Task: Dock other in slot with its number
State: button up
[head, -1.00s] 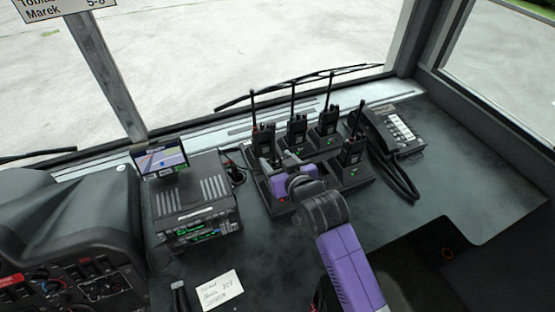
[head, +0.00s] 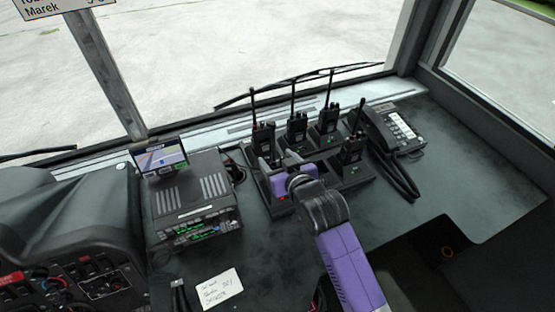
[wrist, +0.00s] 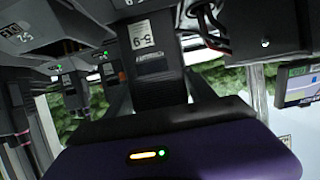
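A black charging rack (head: 372,180) stands on the dash with several black handheld radios upright in it. One radio (head: 263,138) is at the back left, others at the back middle (head: 297,128) and back right (head: 328,121), and one at the front right (head: 353,150). My purple gripper (head: 277,162) is over the rack's left part, just in front of the back-left radio.
A console with a lit screen (head: 160,158) stands left of the rack. A phone handset unit (head: 393,130) with a coiled cord is at the right. A handwritten card (head: 220,290) lies in front.

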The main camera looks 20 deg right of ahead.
jog(key=shift+o, duration=1.1)
jog(key=shift+f, duration=0.15)
jog(key=shift+s, duration=0.15)
jog(key=shift+s+r, duration=0.2)
jog(key=shift+s, duration=0.15)
jog(key=v, duration=0.6)
jog(key=shift+s+r+b, duration=0.3)
